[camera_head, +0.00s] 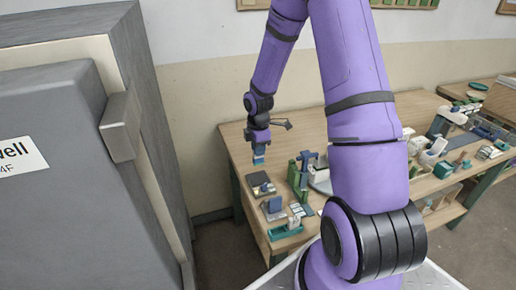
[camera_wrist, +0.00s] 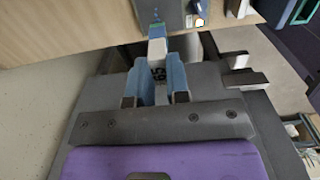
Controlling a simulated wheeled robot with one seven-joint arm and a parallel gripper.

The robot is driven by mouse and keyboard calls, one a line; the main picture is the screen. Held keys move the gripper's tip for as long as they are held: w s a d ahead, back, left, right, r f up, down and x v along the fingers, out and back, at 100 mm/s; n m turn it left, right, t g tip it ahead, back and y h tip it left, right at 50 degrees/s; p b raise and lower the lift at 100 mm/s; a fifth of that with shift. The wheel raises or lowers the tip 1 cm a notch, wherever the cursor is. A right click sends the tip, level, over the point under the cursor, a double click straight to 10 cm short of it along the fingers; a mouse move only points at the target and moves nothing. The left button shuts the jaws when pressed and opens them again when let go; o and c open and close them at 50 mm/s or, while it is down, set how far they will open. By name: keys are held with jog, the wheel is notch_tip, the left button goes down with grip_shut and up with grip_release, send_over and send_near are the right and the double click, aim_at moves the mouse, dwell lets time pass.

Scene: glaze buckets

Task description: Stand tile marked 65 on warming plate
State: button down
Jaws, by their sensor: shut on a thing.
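My gripper (camera_head: 258,150) hangs over the left part of the workbench in the head view. In the wrist view its two blue fingers (camera_wrist: 162,78) are shut on a tile (camera_wrist: 157,47). The tile is pale with a blue-green far end, and dark marks show between the fingers; I cannot read them surely. The tile's blue end (camera_head: 258,160) shows below the gripper in the head view. A dark flat plate (camera_head: 260,188), likely the warming plate, lies on the bench below. In the wrist view a dark plate edge (camera_wrist: 174,14) shows just beyond the tile.
Near the plate stand a small blue-grey stand (camera_head: 274,208), a green holder (camera_head: 286,230) and a green and dark apparatus (camera_head: 300,170). More items crowd the bench's right part (camera_head: 440,160). A large grey cabinet (camera_head: 60,150) fills the left. Bare wood (camera_head: 236,150) shows behind the plate.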

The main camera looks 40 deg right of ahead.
aim_at(259, 163)
jog(key=shift+f, duration=3.4)
jog(key=shift+f, duration=0.25)
jog(key=c, duration=1)
grip_release()
jog(key=shift+r, duration=3.5)
